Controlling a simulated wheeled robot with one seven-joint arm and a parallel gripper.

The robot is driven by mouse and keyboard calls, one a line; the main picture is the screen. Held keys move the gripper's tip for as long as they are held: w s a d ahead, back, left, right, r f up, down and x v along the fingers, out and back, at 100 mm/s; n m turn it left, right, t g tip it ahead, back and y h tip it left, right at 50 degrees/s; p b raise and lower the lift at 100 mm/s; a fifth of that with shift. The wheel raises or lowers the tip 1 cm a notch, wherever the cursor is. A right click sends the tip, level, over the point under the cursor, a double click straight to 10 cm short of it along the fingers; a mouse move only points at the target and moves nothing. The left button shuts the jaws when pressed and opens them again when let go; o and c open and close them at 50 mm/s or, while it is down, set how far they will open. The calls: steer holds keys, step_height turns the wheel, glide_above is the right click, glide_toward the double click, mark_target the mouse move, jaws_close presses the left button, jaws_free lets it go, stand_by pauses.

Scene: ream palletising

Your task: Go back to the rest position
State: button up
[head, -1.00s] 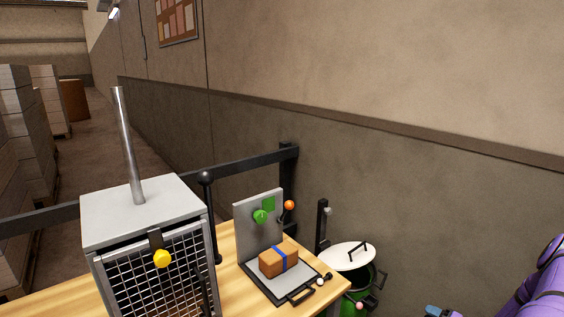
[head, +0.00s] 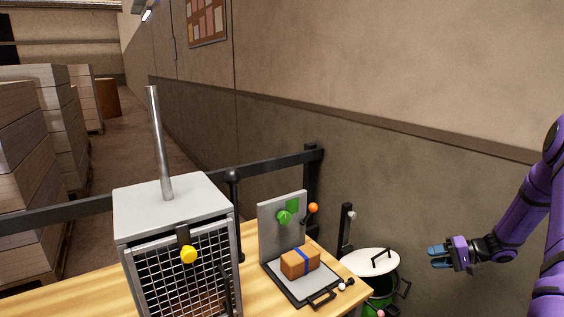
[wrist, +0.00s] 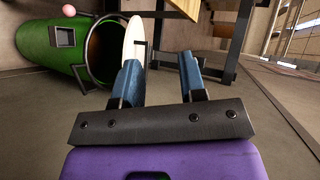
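My gripper (head: 437,256) is at the right of the head view, on my purple arm, held in the air to the right of the green bin. In the wrist view its two blue fingers (wrist: 162,82) stand apart with nothing between them. The green bin (wrist: 40,52) and its white lid (wrist: 133,40) lie beyond the fingers in that view.
A wooden table (head: 259,304) carries a grey cage box (head: 172,207) and a grey plate stand (head: 283,235) with a brown, blue-banded parcel (head: 300,263). A black rail (head: 270,166) runs behind. Pallet stacks (head: 20,135) stand far left. Wall space behind my arm is clear.

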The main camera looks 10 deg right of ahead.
steer(key=s+a+r+n+g+h, duration=0.2)
steer(key=s+a+r+g+h, duration=0.1)
steer(key=a+r, duration=0.85)
steer(key=s+a+r+n+g+h, duration=0.25)
steer(key=a+r, duration=0.55)
steer(key=r, duration=0.7)
steer(key=s+a+r+t+h, duration=0.1)
steer(key=s+a+r+h, duration=0.1)
steer(key=s, duration=0.5)
steer(key=s+a+r+n+t+h, duration=0.1)
steer(key=s+a+r, duration=0.4)
steer(key=s, duration=0.3)
steer(key=s+a+r+t+h, duration=0.2)
steer(key=s+a+r, duration=0.2)
steer(key=s, duration=0.3)
steer(key=shift+s+a+r+n+h, duration=0.25)
steer(key=shift+s+r+n+h, duration=0.1)
steer(key=shift+s+r, duration=0.1)
